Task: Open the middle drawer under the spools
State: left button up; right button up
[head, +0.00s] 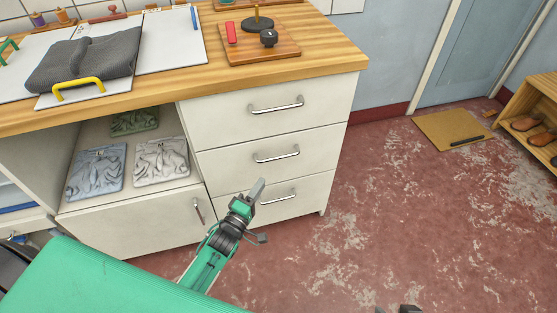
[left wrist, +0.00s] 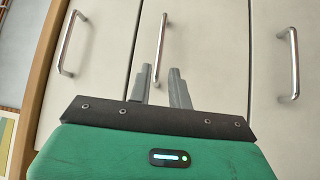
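The middle drawer (head: 225,160) is closed, with a silver bar handle (head: 277,154) level across its front. Spools (head: 38,19) stand on the counter at the far top left. My left gripper (head: 257,188) is in front of the drawers, below and left of the middle handle in the head view. In the left wrist view, its grey fingers (left wrist: 160,72) are apart with nothing between them. The middle handle (left wrist: 162,45) lines up with the gap, its lower end appearing between the fingertips; I cannot tell the depth. Dark tips at the bottom edge look like my right gripper (head: 399,309), mostly cut off.
The top drawer handle (head: 276,105) and bottom drawer handle (head: 279,196) are above and below, both drawers closed. The wooden counter (head: 330,64) overhangs them. A cupboard door (head: 140,228) is to the left. The red floor (head: 400,220) to the right is open.

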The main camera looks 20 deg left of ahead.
aim_at(279, 157)
pick_arm(q)
jog(key=b+x, duration=0.1)
jog(key=x, duration=1.1)
jog(key=shift+w, duration=0.25)
pick_arm(e)
jog(key=a, duration=0.1)
jog(key=w+a+t+y, duration=0.1)
jog(key=w+a+t, duration=0.1)
jog(key=shift+a+f, duration=0.1)
jog(key=shift+f, duration=0.25)
pick_arm(q)
grip_shut()
